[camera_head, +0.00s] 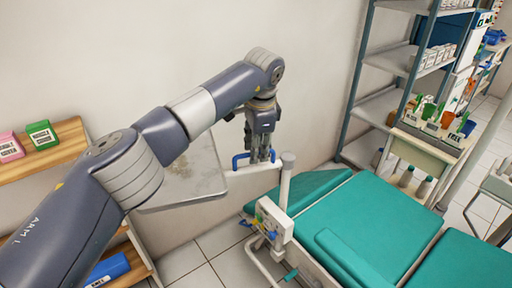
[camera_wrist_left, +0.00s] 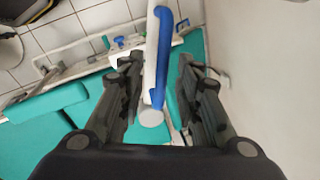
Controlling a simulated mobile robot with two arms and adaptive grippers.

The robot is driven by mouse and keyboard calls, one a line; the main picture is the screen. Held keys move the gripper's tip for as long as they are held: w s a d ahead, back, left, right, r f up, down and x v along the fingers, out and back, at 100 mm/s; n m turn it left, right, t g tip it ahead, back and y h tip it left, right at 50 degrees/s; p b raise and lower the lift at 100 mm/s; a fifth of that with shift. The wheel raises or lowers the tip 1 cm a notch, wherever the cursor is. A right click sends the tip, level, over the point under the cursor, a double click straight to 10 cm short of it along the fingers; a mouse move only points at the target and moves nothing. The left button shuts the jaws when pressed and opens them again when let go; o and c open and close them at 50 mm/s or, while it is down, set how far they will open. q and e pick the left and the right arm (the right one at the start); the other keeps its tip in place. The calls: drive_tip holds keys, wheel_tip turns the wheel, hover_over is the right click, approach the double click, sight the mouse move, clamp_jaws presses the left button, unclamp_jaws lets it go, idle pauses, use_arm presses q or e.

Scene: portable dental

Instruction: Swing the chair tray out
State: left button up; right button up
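The chair tray (camera_head: 205,182) is a flat grey metal plate at the left of the chair, partly hidden behind my left arm. A white bar (camera_head: 258,168) with a blue handle (camera_head: 238,161) joins it towards a white post (camera_head: 286,180) beside the teal dental chair (camera_head: 372,220). My left gripper (camera_head: 261,156) points down at this bar. In the left wrist view its open fingers (camera_wrist_left: 158,72) stand on both sides of the white bar and blue handle (camera_wrist_left: 162,45), with gaps showing. The right gripper is out of view.
A bracket with small coloured instruments (camera_head: 270,220) hangs below the post. Wooden shelves (camera_head: 45,155) with boxes are at the left. A metal rack (camera_head: 385,75) and a cart (camera_head: 435,150) stand behind the chair. The wall is close behind the tray.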

use_arm(q)
wheel_tip(320, 180, up, 12)
drive_tip(key=s, duration=0.2)
drive_tip(key=shift+s+d, duration=0.15)
drive_tip(key=shift+d, duration=0.15)
drive_tip(key=shift+f, duration=0.2)
